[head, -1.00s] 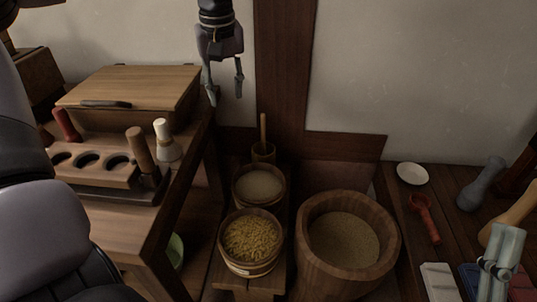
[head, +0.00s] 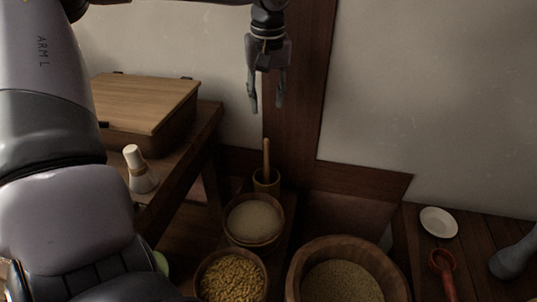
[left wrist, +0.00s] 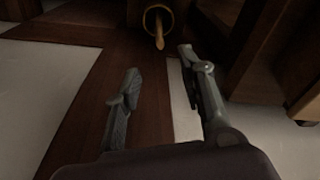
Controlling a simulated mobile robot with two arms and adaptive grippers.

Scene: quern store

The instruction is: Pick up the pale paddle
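The pale paddle (head: 266,155) seems to be the light wooden stick standing upright in a small wooden pot (head: 266,181) by the wall; its lower end is hidden inside. It also shows in the left wrist view (left wrist: 158,29), at the mouth of the pot, beyond the fingertips. My left gripper (head: 266,106) is above the paddle in the head view, fingers pointing down, apart and empty. In the left wrist view the two fingers (left wrist: 158,62) are spread with nothing between them. My right gripper is not in view.
Tubs of pale grain (head: 255,219) and yellow grain (head: 231,278) stand in front of the pot. A large wooden tub (head: 311,266) is to the right. A white dish (head: 438,222) lies right.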

